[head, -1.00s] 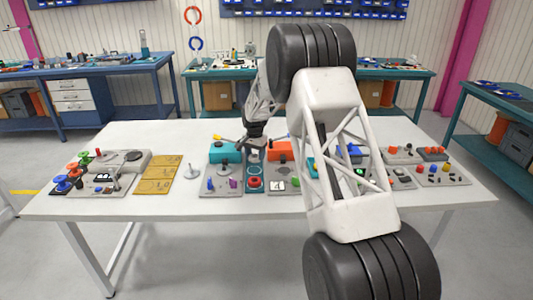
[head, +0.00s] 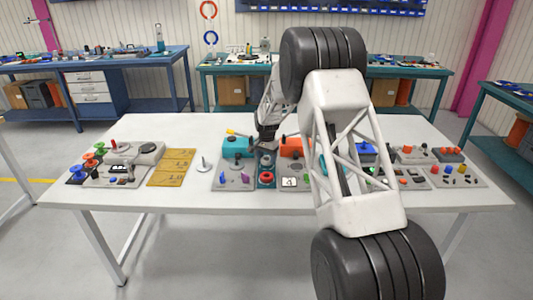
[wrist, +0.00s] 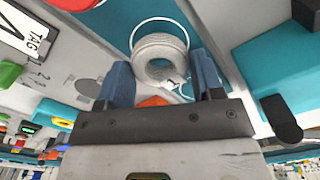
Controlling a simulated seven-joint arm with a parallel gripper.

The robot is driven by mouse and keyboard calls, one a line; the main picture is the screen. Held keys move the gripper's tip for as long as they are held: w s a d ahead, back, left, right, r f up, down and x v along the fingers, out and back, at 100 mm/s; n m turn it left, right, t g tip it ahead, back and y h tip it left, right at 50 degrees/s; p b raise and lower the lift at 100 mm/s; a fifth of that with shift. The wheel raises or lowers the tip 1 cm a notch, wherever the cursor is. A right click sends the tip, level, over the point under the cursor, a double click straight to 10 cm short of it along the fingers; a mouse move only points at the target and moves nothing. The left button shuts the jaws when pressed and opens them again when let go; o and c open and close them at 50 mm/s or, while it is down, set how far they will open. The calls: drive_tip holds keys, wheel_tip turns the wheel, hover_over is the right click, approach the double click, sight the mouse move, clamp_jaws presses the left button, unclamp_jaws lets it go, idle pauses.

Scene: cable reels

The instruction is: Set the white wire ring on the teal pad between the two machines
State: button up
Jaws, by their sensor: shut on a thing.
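The white wire ring (wrist: 160,60), a coiled bundle, sits between the two blue fingers of my gripper (wrist: 160,72) in the wrist view. My gripper is shut on it. Behind the ring is the teal pad (wrist: 118,12), marked with a thin white circle that shows around the ring's far side. I cannot tell whether the ring touches the pad. In the head view my gripper (head: 266,148) points down between the teal-topped machine (head: 237,146) on the left and the orange-topped machine (head: 292,147) on the right. The ring is small and unclear there.
The machines stand close on both sides of my gripper, with a black knob (wrist: 282,118) near it in the wrist view. A red round part (head: 267,178) lies in front. The table's front strip is clear.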

drive_tip(key=shift+f, duration=0.4)
drive_tip(key=shift+f, duration=0.35)
drive_tip(key=o, duration=1.1)
drive_tip(key=shift+r, duration=4)
